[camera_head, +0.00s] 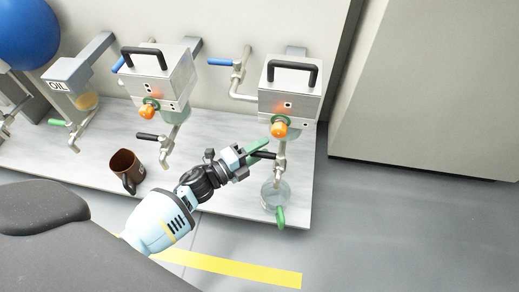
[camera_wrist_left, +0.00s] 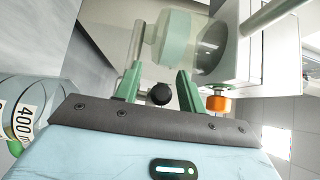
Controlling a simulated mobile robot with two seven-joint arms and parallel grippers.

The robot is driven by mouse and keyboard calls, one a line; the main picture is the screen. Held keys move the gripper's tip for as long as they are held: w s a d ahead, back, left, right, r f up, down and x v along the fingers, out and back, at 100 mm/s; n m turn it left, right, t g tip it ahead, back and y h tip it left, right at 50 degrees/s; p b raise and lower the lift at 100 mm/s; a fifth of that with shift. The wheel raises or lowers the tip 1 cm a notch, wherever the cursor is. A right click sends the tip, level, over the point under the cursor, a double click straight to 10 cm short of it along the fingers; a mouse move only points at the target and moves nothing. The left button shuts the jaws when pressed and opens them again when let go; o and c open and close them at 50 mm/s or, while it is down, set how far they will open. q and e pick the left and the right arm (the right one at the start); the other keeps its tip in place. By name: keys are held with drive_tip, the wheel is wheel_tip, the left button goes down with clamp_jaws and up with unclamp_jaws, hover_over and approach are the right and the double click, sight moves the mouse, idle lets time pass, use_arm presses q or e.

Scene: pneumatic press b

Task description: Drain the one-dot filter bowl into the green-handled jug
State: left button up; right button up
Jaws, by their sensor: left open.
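The right-hand filter unit (camera_head: 290,90) has a small white plate with what looks like one dark dot. Its pale green bowl (camera_wrist_left: 168,40) shows in the left wrist view and is mostly hidden in the head view. A drain pipe (camera_head: 281,168) hangs below it. The clear jug (camera_head: 274,193) with a green handle (camera_head: 281,217) stands upright under the pipe; its 400 marking shows in the wrist view (camera_wrist_left: 25,112). My left gripper (camera_head: 263,152) is open, its green fingers on either side of the dark drain lever's black knob (camera_wrist_left: 160,95). My right gripper is out of view.
A second filter unit (camera_head: 160,75) with its own black lever (camera_head: 150,136) stands to the left. A brown jug (camera_head: 126,165) is below it. An OIL unit (camera_head: 78,78) is further left. Blue-handled valves (camera_head: 220,62) sit behind. The bench's front edge is close to the green-handled jug.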

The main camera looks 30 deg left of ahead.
use_arm(q)
clamp_jaws()
drive_tip(key=shift+s, duration=0.1)
idle(0.5)
